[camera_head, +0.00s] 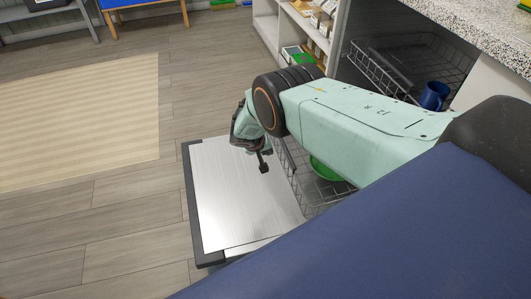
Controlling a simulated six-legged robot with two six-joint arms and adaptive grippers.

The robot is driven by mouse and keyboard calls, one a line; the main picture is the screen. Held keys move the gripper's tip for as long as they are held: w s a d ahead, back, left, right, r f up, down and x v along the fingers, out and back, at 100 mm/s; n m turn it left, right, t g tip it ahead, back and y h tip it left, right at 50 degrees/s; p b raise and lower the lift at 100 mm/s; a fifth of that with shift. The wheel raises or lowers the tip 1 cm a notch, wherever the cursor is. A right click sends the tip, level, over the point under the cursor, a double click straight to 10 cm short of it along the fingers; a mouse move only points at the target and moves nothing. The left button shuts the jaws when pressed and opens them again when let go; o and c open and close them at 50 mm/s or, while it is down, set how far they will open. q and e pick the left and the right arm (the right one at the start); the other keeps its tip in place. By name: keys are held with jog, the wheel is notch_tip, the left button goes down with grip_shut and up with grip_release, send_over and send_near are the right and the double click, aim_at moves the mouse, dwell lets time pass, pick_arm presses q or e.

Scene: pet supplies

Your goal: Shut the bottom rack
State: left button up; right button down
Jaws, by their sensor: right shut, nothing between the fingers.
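The bottom rack (283,160) is a grey wire basket, pulled out over the lowered metal door (225,180). A green dish (322,168) lies in it. My right arm crosses above the rack and hides much of it. My right gripper (264,163) is shut and empty, over the door beside the rack's outer end. Whether it touches the rack I cannot tell. My left gripper is not in view.
An upper wire rack (375,73) sits inside the opening under the speckled counter (470,25), with a blue mug (434,95) at its right. Shelves with boxes (315,28) stand behind. A beige rug (80,120) lies on the open wooden floor at left.

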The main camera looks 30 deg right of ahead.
jog(key=d+f+b, duration=0.4)
jog(key=d+f, duration=0.1)
jog(key=d, duration=0.1)
jog(key=shift+w, duration=0.15)
dwell(0.5)
